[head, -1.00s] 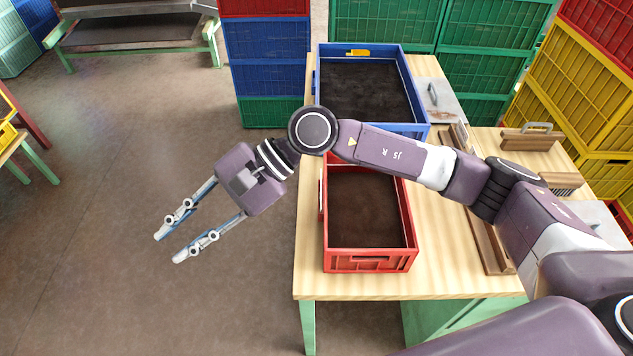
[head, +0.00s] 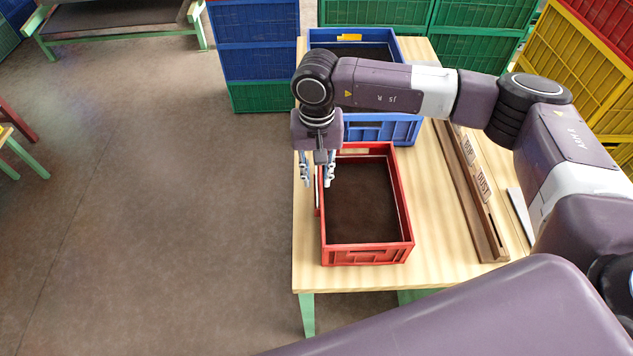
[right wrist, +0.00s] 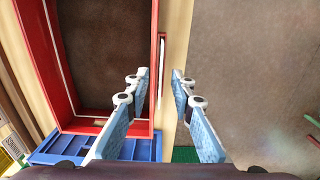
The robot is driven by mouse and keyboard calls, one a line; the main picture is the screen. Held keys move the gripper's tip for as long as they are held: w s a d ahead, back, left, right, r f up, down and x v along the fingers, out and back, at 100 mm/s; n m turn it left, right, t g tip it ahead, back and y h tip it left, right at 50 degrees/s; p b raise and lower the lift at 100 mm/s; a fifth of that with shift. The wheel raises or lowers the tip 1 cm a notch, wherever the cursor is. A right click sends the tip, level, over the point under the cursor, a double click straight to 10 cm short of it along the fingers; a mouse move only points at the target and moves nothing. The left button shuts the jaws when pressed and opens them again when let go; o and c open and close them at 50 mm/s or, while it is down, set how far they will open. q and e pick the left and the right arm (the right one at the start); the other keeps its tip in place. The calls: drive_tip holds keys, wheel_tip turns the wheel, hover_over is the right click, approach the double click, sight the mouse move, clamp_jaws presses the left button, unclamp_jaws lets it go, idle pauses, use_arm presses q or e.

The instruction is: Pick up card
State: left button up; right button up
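My right gripper (head: 318,184) points down at the left wall of the red crate (head: 368,256). Its two fingers are open with nothing between the tips (right wrist: 161,72). In the right wrist view, a thin red strip (right wrist: 162,50) on the outside of the crate wall shows in line with the finger gap; I cannot tell whether it is a card or a holder. A yellow card-like piece (head: 349,37) is on the far rim of the blue crate (head: 385,130). Lettered plaques, one reading DUST (head: 482,187), stand in a wooden rack (head: 490,240). My left gripper is not in view.
Both crates have dark bottoms and stand on a light wooden table (head: 440,215). My right arm crosses above the table and hides part of the blue crate. Stacked green crates (head: 480,45) and yellow crates (head: 575,65) stand behind.

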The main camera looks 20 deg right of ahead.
drive_tip(key=shift+f, duration=1)
clamp_jaws()
